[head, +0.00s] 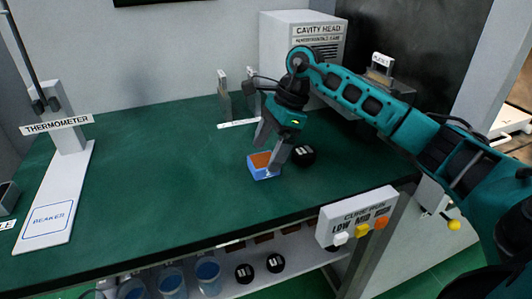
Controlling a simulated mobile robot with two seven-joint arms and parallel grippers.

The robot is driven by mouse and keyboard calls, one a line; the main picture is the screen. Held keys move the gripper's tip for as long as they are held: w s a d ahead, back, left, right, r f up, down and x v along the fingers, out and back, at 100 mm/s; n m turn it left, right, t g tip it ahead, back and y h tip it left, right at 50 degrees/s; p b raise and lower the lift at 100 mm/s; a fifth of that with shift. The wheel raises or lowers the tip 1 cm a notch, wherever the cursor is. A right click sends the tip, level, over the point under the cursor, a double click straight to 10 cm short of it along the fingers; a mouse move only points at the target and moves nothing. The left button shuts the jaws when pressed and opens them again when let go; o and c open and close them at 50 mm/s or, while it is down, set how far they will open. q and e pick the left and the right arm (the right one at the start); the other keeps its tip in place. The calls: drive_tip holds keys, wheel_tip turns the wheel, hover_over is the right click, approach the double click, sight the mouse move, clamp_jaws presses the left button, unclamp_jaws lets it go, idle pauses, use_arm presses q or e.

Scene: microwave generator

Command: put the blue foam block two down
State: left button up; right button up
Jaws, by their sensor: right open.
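A blue foam block (264,172) with an orange-brown top sits on the green bench, with a small white mark on its front face. My right gripper (268,152) is open and points down at the block. One finger comes down at the block's right side and the other is above its back left. I cannot tell whether either finger touches it. My left gripper is out of view.
A black round piece (304,155) lies just right of the block. The white cavity head box (302,35) stands behind. The thermometer stand (68,150) is at left. The bench's left middle is clear.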

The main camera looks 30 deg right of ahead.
use_arm(q)
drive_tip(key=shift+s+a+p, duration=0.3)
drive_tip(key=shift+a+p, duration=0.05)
drive_tip(key=shift+p, duration=0.15)
use_arm(e)
drive_tip(key=w+v, duration=0.1)
drive_tip(key=v, duration=0.9)
drive_tip(key=shift+s, duration=0.5)
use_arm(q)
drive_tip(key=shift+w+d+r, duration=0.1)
